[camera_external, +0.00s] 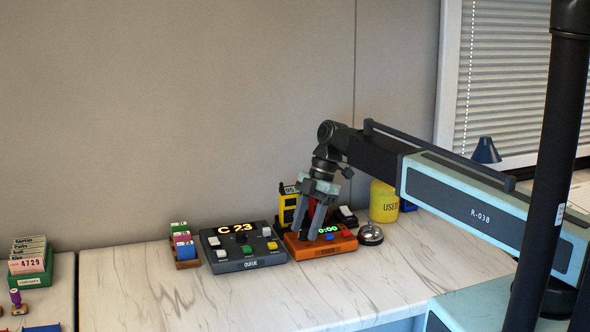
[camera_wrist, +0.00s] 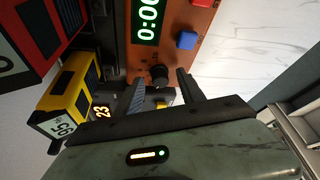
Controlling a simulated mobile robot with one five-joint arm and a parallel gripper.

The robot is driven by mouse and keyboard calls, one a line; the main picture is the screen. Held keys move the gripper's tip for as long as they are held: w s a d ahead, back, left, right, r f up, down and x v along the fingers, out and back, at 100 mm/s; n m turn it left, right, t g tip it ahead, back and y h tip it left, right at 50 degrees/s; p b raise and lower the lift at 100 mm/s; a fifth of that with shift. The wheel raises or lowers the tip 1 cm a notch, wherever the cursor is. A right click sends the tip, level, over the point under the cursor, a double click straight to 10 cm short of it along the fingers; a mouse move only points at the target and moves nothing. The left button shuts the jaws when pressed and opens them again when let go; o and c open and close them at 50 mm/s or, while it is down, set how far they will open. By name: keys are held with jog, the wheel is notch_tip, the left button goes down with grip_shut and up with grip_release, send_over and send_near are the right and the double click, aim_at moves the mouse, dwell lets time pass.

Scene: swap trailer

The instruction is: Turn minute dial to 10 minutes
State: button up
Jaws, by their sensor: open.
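An orange timer box (camera_external: 322,248) sits on the counter, and its green display (camera_external: 329,229) ends in ":00", partly hidden by my gripper. In the wrist view the display (camera_wrist: 148,17) reads as zeros, cut by the frame edge. A black round dial (camera_wrist: 160,76) stands on the orange face beside a blue button (camera_wrist: 187,39). My gripper (camera_external: 310,233) points down over the left part of the timer. In the wrist view its two fingers (camera_wrist: 159,80) are apart, with the dial between them; contact is not clear.
A silver bell (camera_external: 370,234) and a yellow "USED" container (camera_external: 384,202) stand to the right. A yellow-black device (camera_external: 287,207) is close behind. The front counter is clear.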

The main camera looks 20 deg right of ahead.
grip_shut()
